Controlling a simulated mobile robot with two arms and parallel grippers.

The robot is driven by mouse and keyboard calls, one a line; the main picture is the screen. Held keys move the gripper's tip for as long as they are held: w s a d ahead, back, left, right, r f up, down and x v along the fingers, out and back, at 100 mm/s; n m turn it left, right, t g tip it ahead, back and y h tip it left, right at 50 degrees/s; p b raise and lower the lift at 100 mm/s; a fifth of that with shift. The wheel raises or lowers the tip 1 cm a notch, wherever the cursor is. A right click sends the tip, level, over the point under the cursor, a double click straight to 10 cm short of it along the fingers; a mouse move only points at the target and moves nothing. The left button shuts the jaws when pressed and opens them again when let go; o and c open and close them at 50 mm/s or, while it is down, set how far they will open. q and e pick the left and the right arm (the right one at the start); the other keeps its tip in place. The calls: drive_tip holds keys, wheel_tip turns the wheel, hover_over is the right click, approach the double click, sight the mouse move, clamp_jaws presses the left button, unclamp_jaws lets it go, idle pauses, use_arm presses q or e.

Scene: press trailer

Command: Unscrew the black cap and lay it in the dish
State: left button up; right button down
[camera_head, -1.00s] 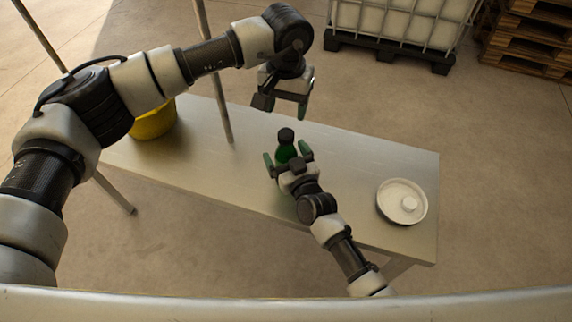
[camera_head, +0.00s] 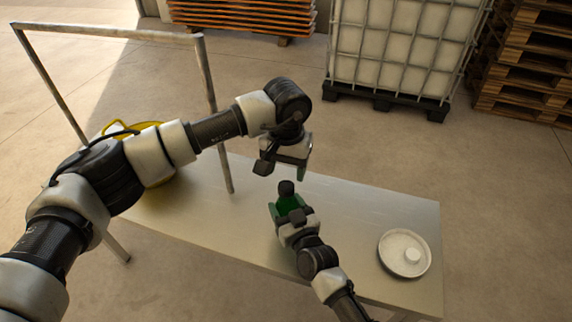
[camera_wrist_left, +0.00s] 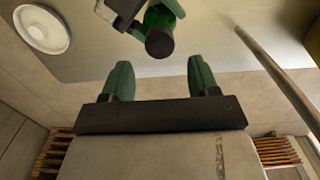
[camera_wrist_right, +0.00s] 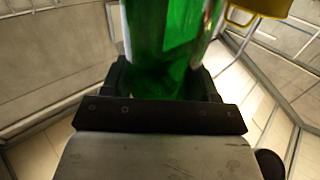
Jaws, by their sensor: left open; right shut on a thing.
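My right gripper (camera_head: 288,212) is shut on the bottle's body; the green body (camera_wrist_right: 170,40) fills the right wrist view between the fingers. My left gripper (camera_head: 285,174) is open and empty, above and close to the cap. In the left wrist view the black cap (camera_wrist_left: 159,43) lies ahead of the open left fingers (camera_wrist_left: 160,80), not between them.
A yellow bucket (camera_head: 160,130) is at the table's left end, partly behind my left arm. A caged white tank (camera_head: 395,45) and wooden pallets (camera_head: 525,65) stand behind. The table between bottle and dish is clear.

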sight(286, 186)
use_arm(q)
drive_tip(key=shift+f, duration=2.75)
drive_tip(key=shift+c, duration=0.3)
